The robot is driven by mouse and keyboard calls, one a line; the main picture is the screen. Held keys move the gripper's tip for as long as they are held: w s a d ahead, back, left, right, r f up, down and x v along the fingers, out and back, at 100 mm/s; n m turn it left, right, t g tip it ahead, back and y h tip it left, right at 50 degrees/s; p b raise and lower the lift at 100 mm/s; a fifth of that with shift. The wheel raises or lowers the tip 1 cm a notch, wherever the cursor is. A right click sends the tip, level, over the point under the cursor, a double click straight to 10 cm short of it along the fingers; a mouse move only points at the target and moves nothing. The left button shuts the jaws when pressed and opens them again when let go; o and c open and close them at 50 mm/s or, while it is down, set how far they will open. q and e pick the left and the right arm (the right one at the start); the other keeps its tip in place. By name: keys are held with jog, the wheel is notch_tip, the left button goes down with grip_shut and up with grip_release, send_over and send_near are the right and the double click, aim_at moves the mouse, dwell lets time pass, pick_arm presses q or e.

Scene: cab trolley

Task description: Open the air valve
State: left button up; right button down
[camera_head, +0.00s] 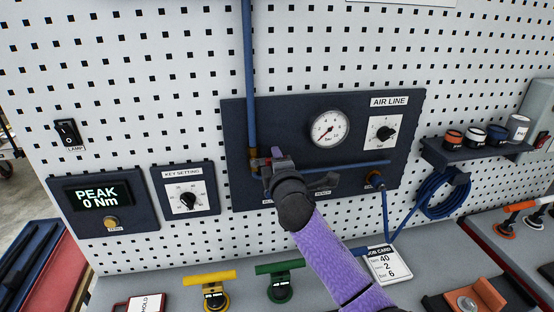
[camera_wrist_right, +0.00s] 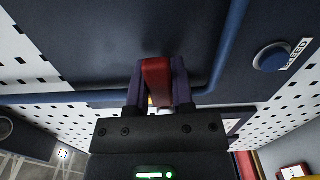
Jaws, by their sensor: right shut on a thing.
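The air valve's red lever (camera_wrist_right: 157,82) sits between the two fingers of my right gripper (camera_wrist_right: 158,78) in the wrist view; the gripper is shut on it. In the head view my right gripper (camera_head: 272,160) is at the left of the dark AIR LINE panel (camera_head: 290,112), beside a brass fitting (camera_head: 254,161) at the foot of the vertical blue pipe (camera_head: 249,80). The gripper and wrist hide most of the valve there, and the lever's angle to the pipe is hard to tell. The round pressure gauge (camera_head: 328,128) has its red needle toward the lower left. My left gripper is out of view.
A regulator knob (camera_head: 386,134) and coiled blue hose (camera_head: 445,195) are at the right. A horizontal blue pipe (camera_head: 350,166) runs right of my gripper. Yellow (camera_head: 210,278) and green (camera_head: 280,268) handled tools stand on the bench below, near a job card (camera_head: 388,264).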

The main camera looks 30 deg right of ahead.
aim_at(251, 136)
dwell(0.5)
jog(key=shift+r+n+p, duration=0.6)
jog(key=shift+n+p, duration=0.4)
jog(key=shift+p, duration=0.2)
jog(key=shift+a+r+n+p, duration=0.15)
jog(key=shift+r+n+p, duration=0.25)
jog(key=shift+n+p, duration=0.45)
jog(key=n+p, duration=0.1)
jog(key=r+n+p, duration=0.1)
jog(key=n, duration=0.1)
jog(key=a+n+p, duration=0.1)
jog(key=shift+w+r+n, duration=0.2)
jog(key=shift+r+n, duration=0.05)
jog(key=n+p, duration=0.1)
jog(key=a+n+p, duration=0.1)
jog(key=shift+w+r+n, duration=0.1)
jog(key=shift+r+n, duration=0.25)
jog(key=shift+n, duration=0.05)
jog(key=n+p, duration=0.1)
jog(key=a+n+p, duration=0.1)
jog(key=shift+w+r+n, duration=0.15)
jog(key=shift+n, duration=0.15)
jog(key=shift+w+a+n+p, duration=0.1)
jog(key=shift+a+n+p, duration=0.3)
jog(key=shift+n, duration=0.5)
jog(key=shift+w+a+n+p, duration=0.1)
jog(key=shift+a+n+p, duration=0.25)
jog(key=shift+n, duration=0.55)
